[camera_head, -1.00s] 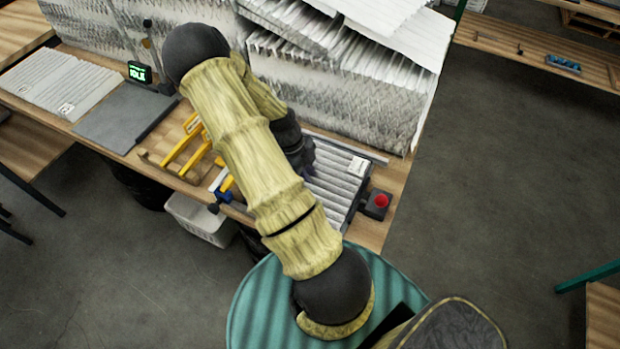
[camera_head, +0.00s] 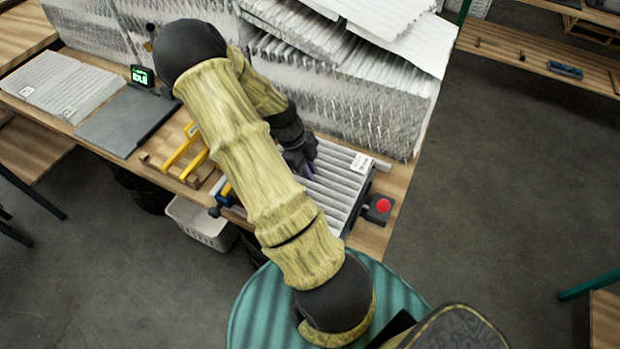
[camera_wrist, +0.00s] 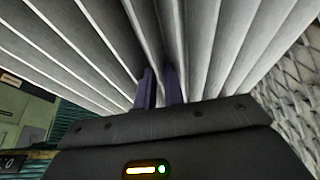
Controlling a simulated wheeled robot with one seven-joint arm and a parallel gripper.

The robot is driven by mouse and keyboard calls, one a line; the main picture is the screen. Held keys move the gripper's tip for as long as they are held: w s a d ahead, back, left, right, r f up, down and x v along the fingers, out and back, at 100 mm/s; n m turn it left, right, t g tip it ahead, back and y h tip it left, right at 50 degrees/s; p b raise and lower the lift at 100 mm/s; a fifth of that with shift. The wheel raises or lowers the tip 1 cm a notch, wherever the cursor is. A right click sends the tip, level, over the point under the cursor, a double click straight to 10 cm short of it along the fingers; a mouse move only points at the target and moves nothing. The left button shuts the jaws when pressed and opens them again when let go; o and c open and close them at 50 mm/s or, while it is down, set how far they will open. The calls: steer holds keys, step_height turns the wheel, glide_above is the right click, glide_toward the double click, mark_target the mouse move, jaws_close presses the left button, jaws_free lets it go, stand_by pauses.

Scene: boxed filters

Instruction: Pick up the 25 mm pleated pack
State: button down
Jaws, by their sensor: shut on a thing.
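A pleated pack (camera_head: 340,188) with white and grey folds and a small white label is at the right end of the bench, over a dark tray or fixture (camera_head: 368,185). The label is too small to read, so its thickness cannot be told. My gripper (camera_head: 306,168) is at the pack's left part, partly hidden by my arm. In the wrist view, the two dark fingers (camera_wrist: 160,86) are shut on a fold of the pleated pack (camera_wrist: 215,45), which fills the upper view. Whether the pack is fully clear of the tray cannot be told.
Tall stacks of pleated filters (camera_head: 340,95) stand behind. A red button box (camera_head: 380,207) is right of the pack. Yellow-handled tools (camera_head: 183,150), a dark flat plate (camera_head: 125,120), a small green display (camera_head: 141,76) and another pleated pack (camera_head: 60,83) lie left. A white basket (camera_head: 203,222) is below.

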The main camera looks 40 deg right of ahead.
step_height(320, 180, up, 6)
steer(key=shift+r+b, duration=0.25)
steer(key=shift+b, duration=0.15)
steer(key=shift+r, duration=0.1)
